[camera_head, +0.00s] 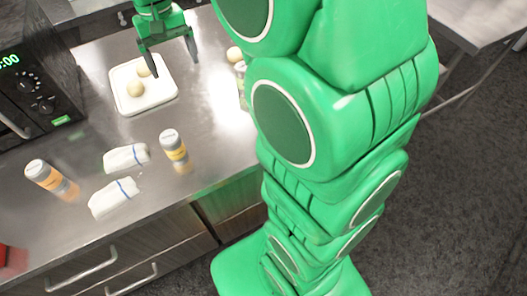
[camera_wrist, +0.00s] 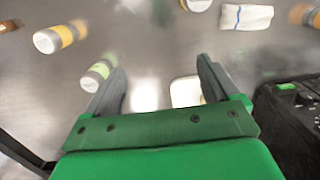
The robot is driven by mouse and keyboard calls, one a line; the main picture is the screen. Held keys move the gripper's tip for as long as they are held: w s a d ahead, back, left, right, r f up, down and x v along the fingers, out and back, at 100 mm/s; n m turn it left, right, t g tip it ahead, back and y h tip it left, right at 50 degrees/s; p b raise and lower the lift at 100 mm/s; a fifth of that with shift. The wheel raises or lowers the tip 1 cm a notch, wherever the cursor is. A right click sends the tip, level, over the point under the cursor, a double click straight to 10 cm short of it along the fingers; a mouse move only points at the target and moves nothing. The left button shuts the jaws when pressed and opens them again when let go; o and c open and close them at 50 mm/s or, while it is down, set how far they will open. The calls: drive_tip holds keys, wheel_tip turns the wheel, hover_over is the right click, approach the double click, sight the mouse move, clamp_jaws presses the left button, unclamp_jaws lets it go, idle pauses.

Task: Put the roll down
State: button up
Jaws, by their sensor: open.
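A white tray (camera_head: 160,99) lies on the steel counter beside the microwave. Two round, pale rolls rest on it, a front roll (camera_head: 134,89) and a back roll (camera_head: 143,67).
The microwave (camera_head: 38,85) bounds the counter on the left. An orange-banded bottle (camera_head: 52,180), a yellow-banded bottle (camera_head: 174,150) and two white bags (camera_head: 126,157) (camera_head: 114,198) stand or lie in front. A green-labelled can (camera_wrist: 98,72) is near the left finger. Bare counter lies right of the tray.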

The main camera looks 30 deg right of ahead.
drive_tip(key=s+d+f, duration=0.1)
drive_tip(key=s+d, duration=0.1)
drive_tip(key=s, duration=0.7)
drive_tip(key=s+d+f, duration=0.1)
drive_tip(key=s+d, duration=0.1)
drive_tip(key=s, duration=0.8)
drive_tip(key=s+d+f+g, duration=0.1)
drive_tip(key=s+d+f, duration=0.1)
drive_tip(key=s, duration=0.8)
drive_tip(key=shift+s+d, duration=0.15)
drive_tip(key=shift+d, duration=0.2)
